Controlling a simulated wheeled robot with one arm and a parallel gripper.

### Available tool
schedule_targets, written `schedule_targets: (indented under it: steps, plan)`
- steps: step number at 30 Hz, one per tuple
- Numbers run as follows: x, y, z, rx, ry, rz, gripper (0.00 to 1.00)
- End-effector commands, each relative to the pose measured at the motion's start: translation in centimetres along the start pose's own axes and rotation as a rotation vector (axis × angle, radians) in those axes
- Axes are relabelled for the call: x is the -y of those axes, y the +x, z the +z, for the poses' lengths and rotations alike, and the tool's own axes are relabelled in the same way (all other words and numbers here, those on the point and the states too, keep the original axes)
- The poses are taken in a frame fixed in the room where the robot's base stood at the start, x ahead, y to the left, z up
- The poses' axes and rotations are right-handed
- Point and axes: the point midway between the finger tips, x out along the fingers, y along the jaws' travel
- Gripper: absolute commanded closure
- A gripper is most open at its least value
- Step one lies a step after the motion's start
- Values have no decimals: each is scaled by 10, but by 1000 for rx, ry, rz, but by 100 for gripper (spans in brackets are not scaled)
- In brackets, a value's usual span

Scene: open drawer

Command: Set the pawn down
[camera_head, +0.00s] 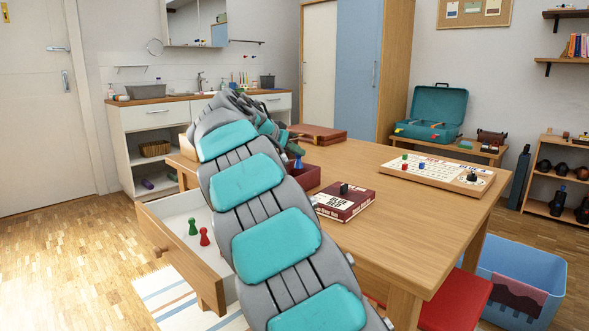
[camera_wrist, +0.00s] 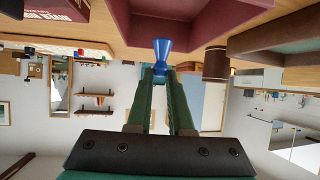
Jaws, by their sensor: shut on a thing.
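A blue pawn (camera_head: 298,162) shows just beyond my arm, by a dark red open box (camera_head: 308,180) on the wooden table. In the wrist view the blue pawn (camera_wrist: 162,50) is between the fingertips of my gripper (camera_wrist: 160,72), which is shut on it. There the pawn is next to the wall of a dark red box (camera_wrist: 128,28). I cannot tell whether the pawn touches anything below it. A green pawn (camera_head: 193,227) and a red pawn (camera_head: 204,237) stand in the open white drawer (camera_head: 160,217). My arm hides part of the drawer and table.
A maroon game box (camera_head: 345,204) with a black piece on top lies on the table (camera_head: 400,230). A game board (camera_head: 437,174) with several pieces lies at the right. A brown case (camera_head: 317,133) lies at the back. The front right tabletop is clear.

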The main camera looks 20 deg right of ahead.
Motion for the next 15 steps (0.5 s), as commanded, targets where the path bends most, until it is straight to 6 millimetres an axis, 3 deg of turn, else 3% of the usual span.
schedule_targets:
  steps: [15]
  plan:
    - [-1,20,37,1,-3,4,100]
